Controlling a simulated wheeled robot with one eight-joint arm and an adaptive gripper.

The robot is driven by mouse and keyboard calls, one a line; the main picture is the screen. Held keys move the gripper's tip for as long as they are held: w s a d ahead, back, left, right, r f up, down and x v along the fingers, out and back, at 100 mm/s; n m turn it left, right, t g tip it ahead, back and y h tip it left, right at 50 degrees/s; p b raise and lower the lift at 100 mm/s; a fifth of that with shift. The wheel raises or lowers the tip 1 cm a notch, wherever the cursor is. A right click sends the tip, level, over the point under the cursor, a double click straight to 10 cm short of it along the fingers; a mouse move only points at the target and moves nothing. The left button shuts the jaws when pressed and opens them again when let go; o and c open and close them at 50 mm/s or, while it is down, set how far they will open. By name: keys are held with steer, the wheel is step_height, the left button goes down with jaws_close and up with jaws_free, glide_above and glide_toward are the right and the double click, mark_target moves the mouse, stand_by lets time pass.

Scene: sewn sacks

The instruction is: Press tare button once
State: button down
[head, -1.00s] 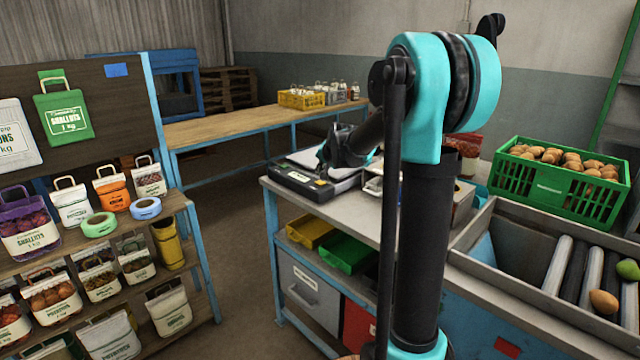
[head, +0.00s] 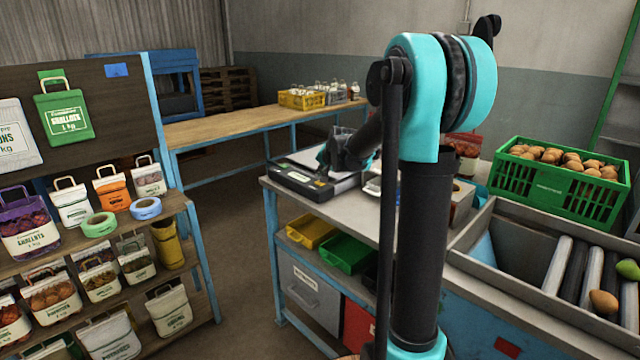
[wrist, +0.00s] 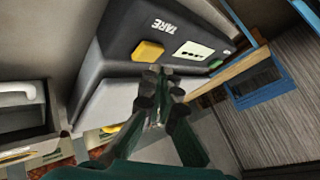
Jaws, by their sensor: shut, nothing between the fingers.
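The scale (head: 300,181) is a dark grey box with a light top, on the near bench. In the wrist view its sloped front panel (wrist: 118,38) carries the word TARE above a yellow button (wrist: 148,51). A white display (wrist: 193,52) and a small green button (wrist: 215,63) sit beside it. My gripper (wrist: 160,76) is shut and empty. Its fingertips show just below the yellow button in the wrist view; I cannot tell whether they touch the panel. In the head view my gripper (head: 324,168) is over the scale's front right part.
A green crate of potatoes (head: 562,190) and a roller trough (head: 497,238) stand to the right. A shelf with bags (head: 100,235) is at left. Yellow (head: 310,230) and green bins (head: 347,253) sit under the bench. A wooden table (head: 240,124) is behind.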

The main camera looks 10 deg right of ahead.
stand_by(0.7)
steer(key=shift+f, duration=0.4)
steer(key=shift+f, duration=0.45)
stand_by(0.6)
stand_by(0.4)
steer(key=shift+r, duration=0.85)
steer(key=shift+r, duration=2.5)
